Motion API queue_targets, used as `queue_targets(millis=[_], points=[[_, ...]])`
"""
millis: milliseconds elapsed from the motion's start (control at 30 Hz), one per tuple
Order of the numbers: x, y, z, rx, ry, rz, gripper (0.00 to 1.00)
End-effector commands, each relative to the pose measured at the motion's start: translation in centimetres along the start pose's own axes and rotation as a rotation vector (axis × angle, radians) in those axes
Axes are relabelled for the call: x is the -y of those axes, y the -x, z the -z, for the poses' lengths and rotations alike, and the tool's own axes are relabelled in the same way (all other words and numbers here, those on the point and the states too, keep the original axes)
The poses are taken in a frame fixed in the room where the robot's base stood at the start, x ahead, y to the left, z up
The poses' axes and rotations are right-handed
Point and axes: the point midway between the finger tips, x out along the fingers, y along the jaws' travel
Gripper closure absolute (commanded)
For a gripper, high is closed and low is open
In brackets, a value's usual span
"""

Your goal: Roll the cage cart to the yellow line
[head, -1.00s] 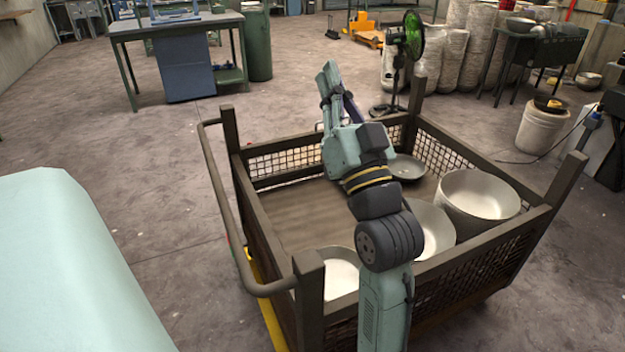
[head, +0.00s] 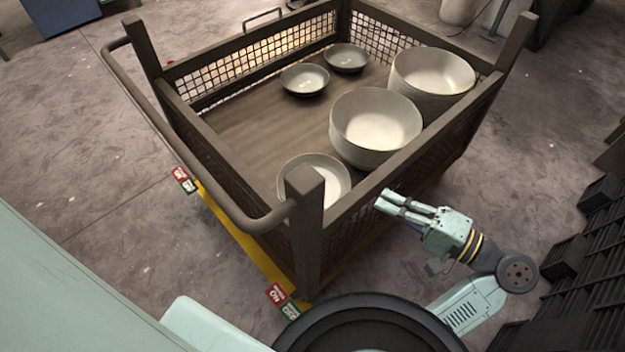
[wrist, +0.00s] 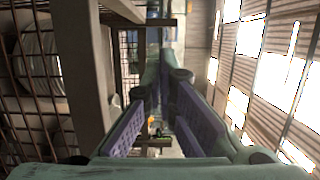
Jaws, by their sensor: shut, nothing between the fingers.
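The cage cart (head: 317,216) is a brown frame with mesh sides, corner posts and a bent tube handle (head: 190,166) on its left side. The yellow line (head: 243,240) runs along the floor beneath the handle side, partly hidden by the cart's near corner. Several bowls and bowl stacks, including a tall pale stack (head: 375,128), stand inside the cart. My gripper (head: 380,203) is outside the cart beside its near-right side, shut and empty, pointing left toward the mesh. I cannot tell whether it touches. The wrist view shows its purple-padded fingers (wrist: 165,80) and cart bars at left.
Red and green floor labels lie at the line's two ends, one pair at the far end (head: 184,180) and one at the near end (head: 281,301). Dark slatted stacks (head: 575,250) stand at the right. Bare floor lies left of the cart.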

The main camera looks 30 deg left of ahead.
Motion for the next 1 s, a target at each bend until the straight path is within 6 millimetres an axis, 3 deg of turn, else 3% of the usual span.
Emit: queue_targets(millis=[133,267,667,800,1000], points=[[-0.1,-0.2,-0.2,0.004,-0.005,0.003,1.0],[-0.1,-1.9,-0.3,0.007,-0.006,0.002,1.0],[0.1,-10.3,-0.4,0.007,-0.005,0.002,1.0],[0.0,-10.4,-2.5,0.002,-0.006,0.002,1.0],[-0.1,-10.7,-3.9,0.002,-0.005,0.002,1.0]])
